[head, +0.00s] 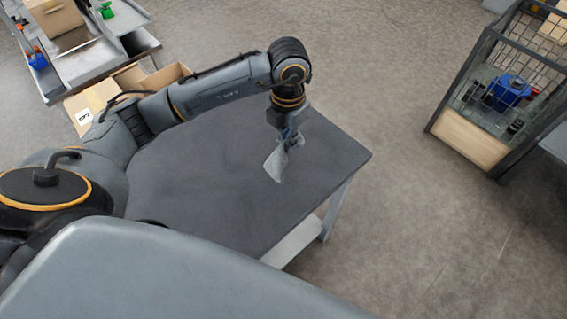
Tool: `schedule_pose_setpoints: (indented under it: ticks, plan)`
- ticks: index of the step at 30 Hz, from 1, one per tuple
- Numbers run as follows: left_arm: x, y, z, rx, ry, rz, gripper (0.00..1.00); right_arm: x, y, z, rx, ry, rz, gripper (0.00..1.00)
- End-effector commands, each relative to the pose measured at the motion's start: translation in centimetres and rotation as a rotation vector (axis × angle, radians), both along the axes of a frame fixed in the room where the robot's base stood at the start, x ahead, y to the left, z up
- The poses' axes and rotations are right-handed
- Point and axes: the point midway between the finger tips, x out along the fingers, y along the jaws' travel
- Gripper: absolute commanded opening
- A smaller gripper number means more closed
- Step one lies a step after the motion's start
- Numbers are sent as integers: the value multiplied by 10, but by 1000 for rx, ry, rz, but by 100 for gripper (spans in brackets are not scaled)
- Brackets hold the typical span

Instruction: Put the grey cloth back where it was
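The grey cloth (275,163) is a small light-grey piece that hangs in a pointed fold from my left gripper (289,146). My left gripper points down over the right part of the dark table (215,205) and looks shut on the cloth's upper part. The cloth's lower tip is close to the tabletop; I cannot tell whether it touches. The fingertips are small and partly hidden by the cloth. My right gripper is not in view.
The tabletop is otherwise bare where it shows. Cardboard boxes (95,101) stand beyond its far left edge, near a metal workbench (90,62) with coloured items. A wire cage cart (470,137) holding a blue object (509,89) stands at right. Open floor lies between.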

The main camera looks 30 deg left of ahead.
Motion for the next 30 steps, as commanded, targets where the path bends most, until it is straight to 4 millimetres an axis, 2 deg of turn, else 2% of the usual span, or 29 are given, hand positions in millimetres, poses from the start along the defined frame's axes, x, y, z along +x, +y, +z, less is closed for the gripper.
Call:
schedule_pose_setpoints:
  ticks: [8, 12, 18, 25, 26, 30]
  plan:
    - [23, 24, -39, 2, 4, 4, 0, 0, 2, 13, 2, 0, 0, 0]
    - [21, 22, -55, 0, 4, 1, 0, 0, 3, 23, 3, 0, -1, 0]
    - [22, 22, -67, 0, 1, 0, 0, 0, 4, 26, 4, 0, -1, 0]
    - [22, 22, -68, 1, 0, 0, 0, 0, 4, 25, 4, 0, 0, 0]
    - [22, 22, -68, 1, 0, 0, 4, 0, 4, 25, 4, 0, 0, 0]
    - [22, 22, -68, 0, 0, 0, 32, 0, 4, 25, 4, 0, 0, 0]
